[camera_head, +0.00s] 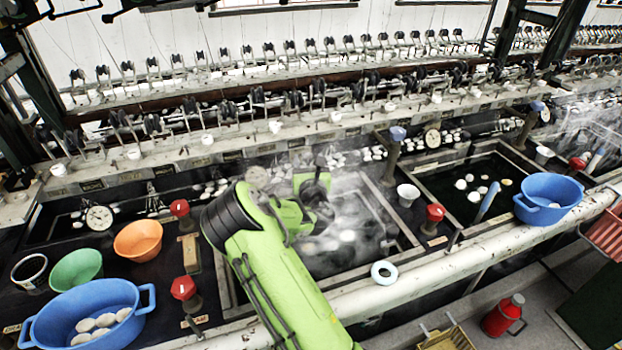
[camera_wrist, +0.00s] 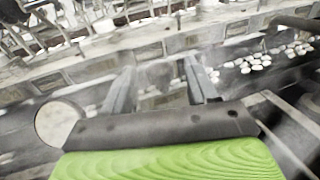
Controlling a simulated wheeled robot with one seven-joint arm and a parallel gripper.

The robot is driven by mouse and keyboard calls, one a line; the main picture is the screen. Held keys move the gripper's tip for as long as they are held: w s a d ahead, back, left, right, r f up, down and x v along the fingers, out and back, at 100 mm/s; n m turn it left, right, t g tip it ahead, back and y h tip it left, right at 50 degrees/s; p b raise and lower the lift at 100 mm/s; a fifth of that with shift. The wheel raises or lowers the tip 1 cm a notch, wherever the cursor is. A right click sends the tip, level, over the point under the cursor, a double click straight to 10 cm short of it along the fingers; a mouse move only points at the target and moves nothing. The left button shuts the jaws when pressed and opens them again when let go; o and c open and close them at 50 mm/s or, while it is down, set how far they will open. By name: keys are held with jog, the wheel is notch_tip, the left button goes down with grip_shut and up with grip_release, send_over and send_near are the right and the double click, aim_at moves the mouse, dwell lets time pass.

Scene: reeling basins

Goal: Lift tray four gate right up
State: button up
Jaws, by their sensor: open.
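My green arm reaches over a steaming basin (camera_head: 375,212) in the middle of the head view. My gripper (camera_head: 314,184) is at the basin's far side, partly hidden by my wrist and steam. In the wrist view its two grey fingers (camera_wrist: 158,88) stand apart. A blurred brownish shape (camera_wrist: 160,72) shows between and beyond them. I cannot tell whether it touches them. I cannot make out the tray four gate for certain; it may be hidden behind my wrist or in the steam.
Left are a blue tub (camera_head: 60,318), a green bowl (camera_head: 75,270) and an orange bowl (camera_head: 138,240). A machine ledge (camera_head: 240,150) runs behind.

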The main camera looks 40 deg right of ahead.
jog(key=b+v, duration=0.6)
jog(key=v, duration=0.7)
